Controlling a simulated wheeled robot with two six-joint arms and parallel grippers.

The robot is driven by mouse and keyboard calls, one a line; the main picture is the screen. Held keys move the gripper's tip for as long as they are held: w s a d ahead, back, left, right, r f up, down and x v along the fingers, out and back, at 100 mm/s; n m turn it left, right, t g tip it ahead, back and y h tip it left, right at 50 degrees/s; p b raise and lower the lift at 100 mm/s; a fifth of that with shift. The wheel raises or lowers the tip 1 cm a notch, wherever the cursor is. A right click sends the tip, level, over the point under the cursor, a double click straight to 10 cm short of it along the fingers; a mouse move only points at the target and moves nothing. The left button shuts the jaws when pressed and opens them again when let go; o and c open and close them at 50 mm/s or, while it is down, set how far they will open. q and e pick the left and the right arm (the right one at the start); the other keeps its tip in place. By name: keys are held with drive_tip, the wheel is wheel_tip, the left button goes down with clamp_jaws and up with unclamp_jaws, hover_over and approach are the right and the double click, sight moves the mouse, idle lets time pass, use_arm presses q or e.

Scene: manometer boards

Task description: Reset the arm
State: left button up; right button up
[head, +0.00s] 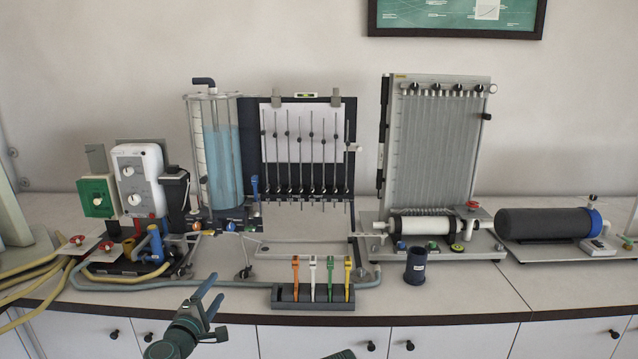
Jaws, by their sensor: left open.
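My left gripper (215,289) comes up from the bottom left, dark green with two blue-grey fingers. The fingers are apart with nothing between them. It is in front of the bench's front edge, left of a dark rack (312,302) that holds an orange, a white, a green and a yellow upright tool. It appears to touch nothing. My right gripper is not seen; only a small dark ribbed piece shows at the bottom edge, and I cannot tell what part it is.
The bench (460,295) carries a blue water column (223,165), a tube board (305,150), a grey manometer panel (435,150), a dark cylinder (540,224) and a dark cup (415,266). A grey hose (130,286) and yellow hoses (30,285) lie at left. The front right is clear.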

use_arm(q)
drive_tip(key=s+d+f+m+g+h, duration=0.35)
drive_tip(key=d+f+m, duration=0.2)
drive_tip(key=d, duration=0.45)
drive_tip(key=s+d+f+m+g+h, duration=0.25)
drive_tip(key=d+f+m+g, duration=0.2)
drive_tip(key=d+m, duration=0.4)
drive_tip(key=s+d+f+m+g+y+p, duration=0.1)
drive_tip(key=s+d+f+m+g+y, duration=0.25)
drive_tip(key=s+d+f+g, duration=0.35)
drive_tip(key=s+a+f+m+g+y, duration=0.2)
drive_tip(key=s+a+m+y, duration=0.2)
drive_tip(key=s, duration=0.6)
drive_tip(key=shift+a+g+y+p, duration=0.3)
drive_tip(key=shift+a+y+p, duration=0.15)
drive_tip(key=shift+a+y, duration=0.65)
drive_tip(key=shift+d+m, duration=0.15)
drive_tip(key=shift+m, duration=0.1)
